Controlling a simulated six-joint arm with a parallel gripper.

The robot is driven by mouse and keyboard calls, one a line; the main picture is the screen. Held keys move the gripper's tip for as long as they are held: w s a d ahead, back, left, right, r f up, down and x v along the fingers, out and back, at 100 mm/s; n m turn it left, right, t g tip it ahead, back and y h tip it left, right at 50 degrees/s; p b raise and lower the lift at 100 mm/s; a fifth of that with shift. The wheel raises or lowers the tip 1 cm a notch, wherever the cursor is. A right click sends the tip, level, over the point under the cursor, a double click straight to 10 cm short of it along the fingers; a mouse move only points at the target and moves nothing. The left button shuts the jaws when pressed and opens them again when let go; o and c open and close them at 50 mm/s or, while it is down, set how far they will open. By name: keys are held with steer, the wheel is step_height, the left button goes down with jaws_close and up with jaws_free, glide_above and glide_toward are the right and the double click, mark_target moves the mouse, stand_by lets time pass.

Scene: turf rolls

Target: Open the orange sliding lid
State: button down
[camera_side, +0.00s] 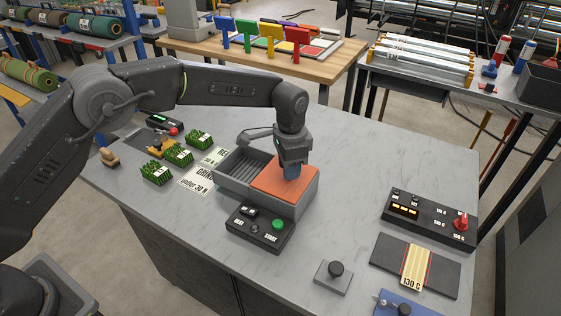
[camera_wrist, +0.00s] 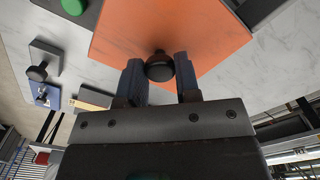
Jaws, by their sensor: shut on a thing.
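The orange sliding lid (camera_side: 283,176) covers the right part of a grey box (camera_side: 305,201) on the table. The left part of the box is uncovered and shows a ribbed inside. In the wrist view the lid (camera_wrist: 205,25) fills the upper middle, with a dark round knob (camera_wrist: 159,67) on it. My gripper (camera_side: 291,176) is over the lid in the side view, pointing down. In the wrist view my gripper (camera_wrist: 160,72) has one blue-grey finger on each side of the knob and is shut on it. The knob is hidden behind the fingers in the side view.
A control box with a green button (camera_side: 278,224) stands in front of the grey box. Several turf pieces (camera_side: 178,154) and paper labels (camera_side: 200,180) lie to the left. A black-knobbed plate (camera_side: 335,270) and a control panel (camera_side: 430,214) are to the right.

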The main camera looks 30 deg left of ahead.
steer(key=c, duration=0.8)
jaws_free()
steer(key=shift+r, duration=0.1)
step_height(320, 180, up, 14)
steer(key=shift+f, duration=0.15)
steer(key=s+a+r+n+t, duration=0.3)
steer(key=s+a+r+n, duration=0.2)
steer(key=s+a+r, duration=0.75)
steer(key=s+a+f+n+t, duration=0.1)
steer(key=s+a+f, duration=0.1)
steer(key=s, duration=0.4)
steer(key=s+a+f+n, duration=0.1)
steer(key=s+a+f, duration=0.1)
steer(key=s, duration=0.5)
steer(key=s+a+f+n+t, duration=0.1)
steer(key=s+a+f+n, duration=0.1)
steer(key=s+f, duration=0.2)
steer(key=shift+s+a+f+t, duration=0.1)
steer(key=shift+s+f+t, duration=0.05)
steer(key=shift+s, duration=0.65)
steer(key=shift+s+a+f+t, duration=0.1)
steer(key=shift+s+t, duration=0.05)
steer(key=shift+s, duration=0.65)
